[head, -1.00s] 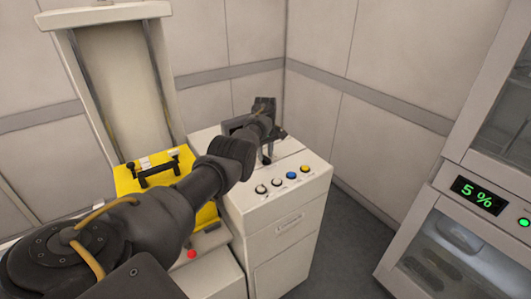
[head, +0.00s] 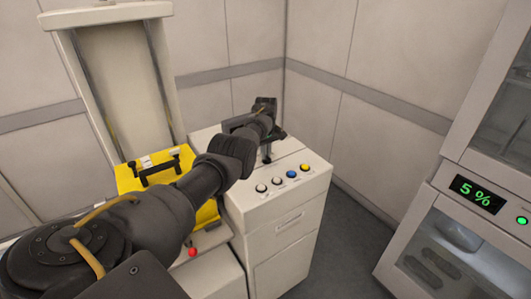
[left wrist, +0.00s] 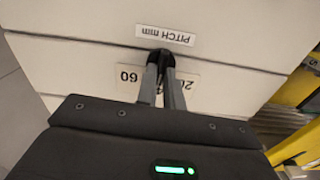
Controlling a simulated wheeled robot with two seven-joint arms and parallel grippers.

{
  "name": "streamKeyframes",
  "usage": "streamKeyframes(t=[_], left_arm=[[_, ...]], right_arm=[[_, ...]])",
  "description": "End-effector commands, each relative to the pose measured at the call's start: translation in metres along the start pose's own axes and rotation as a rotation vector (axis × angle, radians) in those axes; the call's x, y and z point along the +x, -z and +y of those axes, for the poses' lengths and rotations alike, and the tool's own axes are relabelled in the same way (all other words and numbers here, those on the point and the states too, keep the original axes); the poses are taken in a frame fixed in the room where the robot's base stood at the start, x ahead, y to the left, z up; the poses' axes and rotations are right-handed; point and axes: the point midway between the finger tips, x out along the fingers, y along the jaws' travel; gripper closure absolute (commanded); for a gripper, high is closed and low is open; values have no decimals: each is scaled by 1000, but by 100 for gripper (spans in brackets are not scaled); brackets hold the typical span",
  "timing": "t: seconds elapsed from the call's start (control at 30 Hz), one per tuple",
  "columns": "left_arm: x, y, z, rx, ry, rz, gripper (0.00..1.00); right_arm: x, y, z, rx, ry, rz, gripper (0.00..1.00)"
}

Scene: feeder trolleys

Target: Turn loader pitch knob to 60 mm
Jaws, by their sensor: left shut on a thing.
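The loader pitch knob (left wrist: 158,58) is small and black in the left wrist view, between a "PITCH mm" label (left wrist: 165,36) and a scale plate (left wrist: 129,77), both upside down. The scale shows "60" at left and a partly covered number starting with 2 at right. My left gripper (left wrist: 160,70) is shut on the knob. The fingers hide part of the scale, and I cannot read the knob's pointer. My right gripper is not in view.
A cabinet displaying "5 %" (head: 477,194) stands at right. Floor between the cabinets is clear.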

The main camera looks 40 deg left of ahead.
Motion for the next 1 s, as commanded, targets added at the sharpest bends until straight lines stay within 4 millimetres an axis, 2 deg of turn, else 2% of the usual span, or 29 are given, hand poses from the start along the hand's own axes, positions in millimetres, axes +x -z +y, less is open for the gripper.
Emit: streamKeyframes(t=[0.7, 1.0], left_arm=[[-4, 2, 4, 577, -6, 7, 100], [-5, 1, 6, 750, -6, 9, 100]], right_arm=[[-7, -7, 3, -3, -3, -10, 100], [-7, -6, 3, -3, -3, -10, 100]])
